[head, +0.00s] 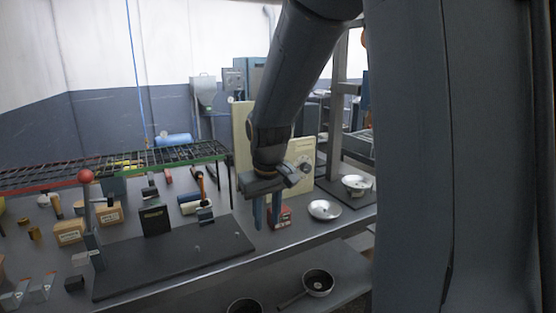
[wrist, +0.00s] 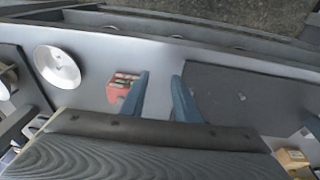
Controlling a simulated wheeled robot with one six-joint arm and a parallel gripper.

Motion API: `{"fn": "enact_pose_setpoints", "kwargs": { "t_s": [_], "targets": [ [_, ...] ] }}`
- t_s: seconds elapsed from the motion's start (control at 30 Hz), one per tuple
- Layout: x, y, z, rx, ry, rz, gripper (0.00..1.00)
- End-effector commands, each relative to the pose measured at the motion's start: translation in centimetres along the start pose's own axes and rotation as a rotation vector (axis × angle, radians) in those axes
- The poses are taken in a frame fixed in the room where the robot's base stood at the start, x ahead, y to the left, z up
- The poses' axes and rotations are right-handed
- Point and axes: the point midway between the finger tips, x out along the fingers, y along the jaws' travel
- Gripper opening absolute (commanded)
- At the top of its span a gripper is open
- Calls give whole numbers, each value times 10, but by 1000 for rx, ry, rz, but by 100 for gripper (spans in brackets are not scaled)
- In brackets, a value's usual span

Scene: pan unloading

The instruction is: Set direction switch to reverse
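My gripper (head: 265,218) hangs pointing down over the bench, with its two blue fingers apart and nothing between them. It also shows in the wrist view (wrist: 160,95). A small red box (head: 282,217) stands on the bench just right of and behind the fingers. In the wrist view the red box (wrist: 120,88) lies left of the left finger, which partly covers it. It has pale markings and dark parts on top, too small to read. I cannot tell for sure which part is the direction switch or how it is set.
A dark board (head: 180,264) with a red-ball lever (head: 86,177) lies to the left. A shallow metal pan (head: 324,209) sits right of the red box. A cream panel (head: 301,156) stands behind. Boxes (head: 69,232) crowd the bench's left. Another pan (head: 318,283) lies on the lower shelf.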

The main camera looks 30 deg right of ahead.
Motion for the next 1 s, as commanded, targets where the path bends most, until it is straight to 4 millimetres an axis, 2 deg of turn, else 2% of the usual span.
{"fn": "enact_pose_setpoints", "kwargs": {
  "t_s": [0.03, 0.1, 0.2, 0.3, 0.47, 0.83, 1.0],
  "targets": [
    [-19, 21, -31, -2, 35, 19, 28],
    [-38, 46, -66, -11, 78, 44, 28],
    [-62, 79, -108, -23, 130, 80, 28],
    [-79, 104, -135, -31, 165, 108, 28],
    [-85, 121, -151, -37, 185, 127, 28],
    [-35, 127, -160, -37, 183, 126, 28],
    [-19, 130, -164, -37, 185, 127, 28]
  ]
}}
